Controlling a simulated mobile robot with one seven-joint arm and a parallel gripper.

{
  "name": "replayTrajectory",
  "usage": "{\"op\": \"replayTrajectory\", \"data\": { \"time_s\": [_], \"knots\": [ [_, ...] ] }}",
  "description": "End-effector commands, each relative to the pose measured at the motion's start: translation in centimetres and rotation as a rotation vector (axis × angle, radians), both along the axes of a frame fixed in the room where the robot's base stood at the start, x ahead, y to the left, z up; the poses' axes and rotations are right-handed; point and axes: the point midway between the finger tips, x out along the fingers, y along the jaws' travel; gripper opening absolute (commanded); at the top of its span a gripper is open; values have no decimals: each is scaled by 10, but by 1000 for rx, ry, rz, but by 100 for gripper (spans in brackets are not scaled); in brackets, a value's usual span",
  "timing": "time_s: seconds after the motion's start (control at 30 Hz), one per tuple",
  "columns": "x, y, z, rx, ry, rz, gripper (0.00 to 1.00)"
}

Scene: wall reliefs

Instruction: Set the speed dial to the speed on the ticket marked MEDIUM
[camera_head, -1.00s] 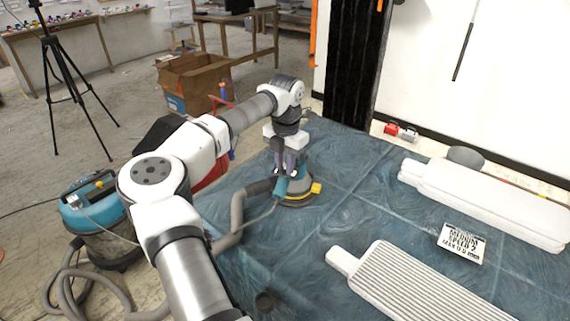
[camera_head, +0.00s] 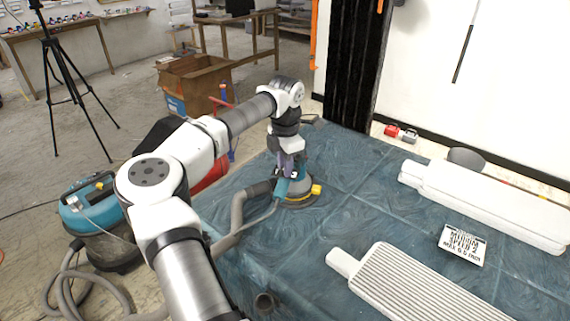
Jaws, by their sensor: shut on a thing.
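A sander (camera_head: 300,193) with a teal and grey body and a yellow part on its right side stands on the blue-covered table. A grey hose runs from it to the left. My gripper (camera_head: 289,174) points down at the sander's top and is shut on part of it, probably the speed dial. The dial itself is too small and hidden to read. A white ticket (camera_head: 462,245) lies on the table at right, reading MEDIUM, SPEED 2, with a smaller line below that is hard to read.
A ribbed white panel (camera_head: 420,290) lies at the front right and smooth white panels (camera_head: 490,203) lie behind the ticket. A teal vacuum (camera_head: 95,215) stands on the floor at left. A cardboard box (camera_head: 195,82) is beyond the table. The table between sander and ticket is clear.

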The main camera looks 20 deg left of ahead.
Motion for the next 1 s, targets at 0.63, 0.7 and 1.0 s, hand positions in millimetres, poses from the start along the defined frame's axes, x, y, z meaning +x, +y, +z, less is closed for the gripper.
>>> {"op": "replayTrajectory", "data": {
  "time_s": [0.63,0.7,1.0],
  "knots": [
    [0,0,0,0,0,1,43],
    [0,0,1,1,-1,1,43],
    [1,-1,40,4,-5,2,43]
  ]
}}
